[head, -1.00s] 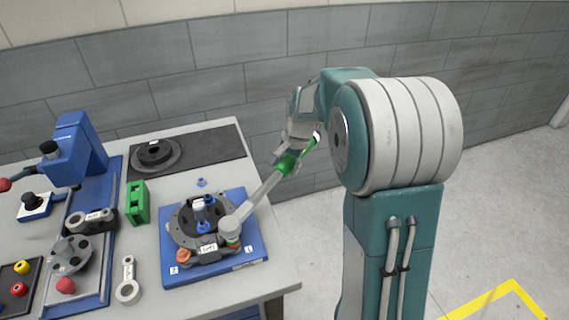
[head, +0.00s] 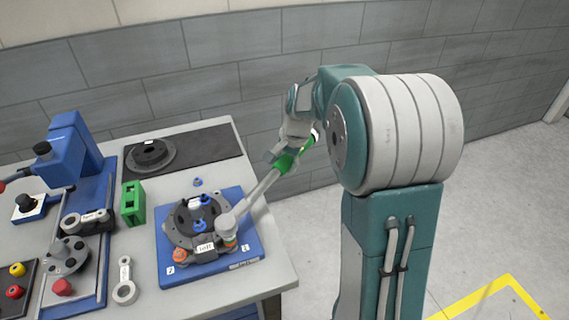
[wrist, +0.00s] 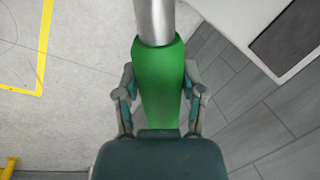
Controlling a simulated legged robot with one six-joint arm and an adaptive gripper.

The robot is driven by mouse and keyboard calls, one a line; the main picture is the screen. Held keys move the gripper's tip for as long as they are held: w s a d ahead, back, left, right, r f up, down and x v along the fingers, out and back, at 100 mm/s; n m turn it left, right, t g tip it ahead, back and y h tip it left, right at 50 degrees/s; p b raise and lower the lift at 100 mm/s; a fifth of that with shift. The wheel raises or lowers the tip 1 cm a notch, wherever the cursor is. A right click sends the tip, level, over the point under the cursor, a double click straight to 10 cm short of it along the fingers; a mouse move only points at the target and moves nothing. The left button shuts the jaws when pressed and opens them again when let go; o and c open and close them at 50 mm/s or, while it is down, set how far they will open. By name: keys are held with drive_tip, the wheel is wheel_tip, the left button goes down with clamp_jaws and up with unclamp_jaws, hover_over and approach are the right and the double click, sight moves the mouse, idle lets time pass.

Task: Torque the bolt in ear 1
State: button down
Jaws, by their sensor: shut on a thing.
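A torque wrench has a silver shaft (head: 262,190) and a green handle (head: 287,161). My gripper (head: 291,153) is shut on the handle, and in the wrist view its fingers (wrist: 161,95) lie on both sides of the green grip (wrist: 158,68). The wrench slants down to the left. Its round head (head: 228,224) sits over the right-front ear of the grey chassis part on the blue fixture plate (head: 205,273). A ringed orange and green piece (head: 231,242) shows under the head. The bolt itself is hidden. A small mark that looks like "1" is beside this ear.
An orange-topped piece (head: 180,256) stands at the left ear. A green block (head: 133,203), a loose grey link (head: 125,285) and a blue press (head: 72,150) are to the left. A black mat (head: 205,146) lies at the back. Open floor is to the right.

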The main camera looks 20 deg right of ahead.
drive_tip(key=shift+v, duration=1)
